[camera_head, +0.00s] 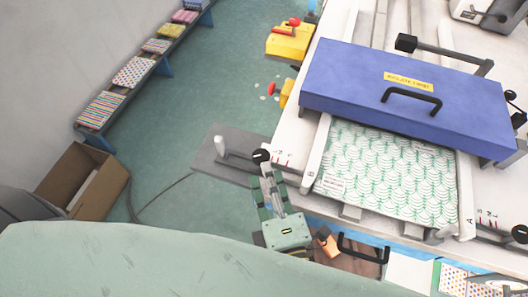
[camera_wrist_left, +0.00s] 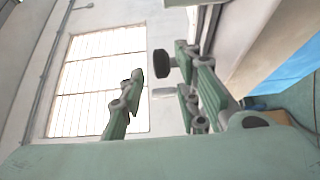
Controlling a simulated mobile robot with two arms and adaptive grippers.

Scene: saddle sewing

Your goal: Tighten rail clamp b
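A round black knob (camera_head: 261,156) sits at the left end of the white machine's front, next to the rail marked B (camera_head: 316,160). It looks like rail clamp b. My left gripper (camera_head: 267,181) is just in front of it, with its fingers pointing at it. In the left wrist view the gripper (camera_wrist_left: 160,80) is open, and the black knob (camera_wrist_left: 161,64) shows in the gap between its fingertips. Whether any finger touches the knob I cannot tell. My right gripper is not in view.
A blue cover with a black handle (camera_head: 410,100) lies over green-patterned fabric (camera_head: 385,175) between rails B and A. Another black knob (camera_head: 520,234) is at the right. A grey foot pedal (camera_head: 222,160) is on the floor, left. A cardboard box (camera_head: 85,185) stands farther left.

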